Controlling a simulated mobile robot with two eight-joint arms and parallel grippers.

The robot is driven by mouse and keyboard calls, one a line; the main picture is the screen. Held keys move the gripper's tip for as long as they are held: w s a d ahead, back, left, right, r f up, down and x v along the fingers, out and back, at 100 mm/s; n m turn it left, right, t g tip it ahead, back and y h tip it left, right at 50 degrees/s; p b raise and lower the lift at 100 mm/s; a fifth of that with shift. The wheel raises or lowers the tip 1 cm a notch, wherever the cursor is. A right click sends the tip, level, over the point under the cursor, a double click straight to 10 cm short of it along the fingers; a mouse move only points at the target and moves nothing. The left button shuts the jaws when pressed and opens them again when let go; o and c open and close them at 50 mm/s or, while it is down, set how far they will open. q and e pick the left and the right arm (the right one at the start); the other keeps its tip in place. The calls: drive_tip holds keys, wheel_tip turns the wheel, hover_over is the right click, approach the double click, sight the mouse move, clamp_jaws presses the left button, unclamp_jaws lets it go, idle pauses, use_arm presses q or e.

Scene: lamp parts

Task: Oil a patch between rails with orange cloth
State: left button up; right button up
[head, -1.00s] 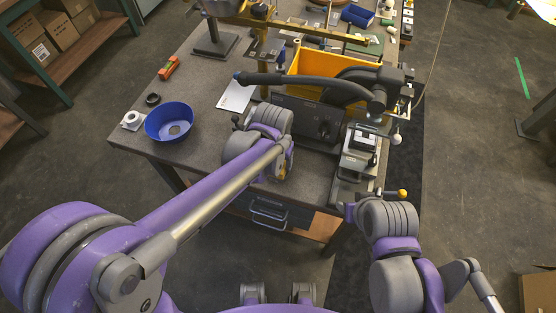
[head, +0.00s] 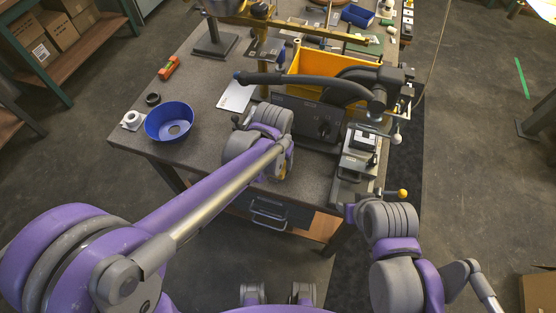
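I cannot make out an orange cloth in the head view. A grey vise-like device with pale metal bars (head: 357,165) stands at the right edge of the workbench (head: 212,105); I cannot tell whether these bars are the rails, and no oil patch can be made out. My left arm reaches over the bench's front edge, and its purple and grey end is beside a dark machine; its fingers are hidden. My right arm's grey end is at the bench's front right corner, just below the device, and its fingers cannot be made out.
A blue bowl (head: 169,121) and an orange tool (head: 169,67) are on the left of the bench. A dark machine (head: 312,120) with a long lever stands mid-bench before a yellow bin (head: 310,62). A yellow-knobbed lever (head: 402,193) sticks out at the right.

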sight(278, 164)
use_arm(q)
drive_tip(key=shift+r+p, duration=1.7)
drive_tip(key=shift+r, duration=1.8)
drive_tip(key=shift+w, duration=0.1)
use_arm(e)
drive_tip(key=r, duration=0.1)
drive_tip(key=w+r, duration=0.1)
drive_tip(key=r, duration=0.1)
drive_tip(key=w+r, duration=0.1)
drive_tip(key=shift+w+r, duration=0.15)
drive_tip(key=shift+r, duration=0.25)
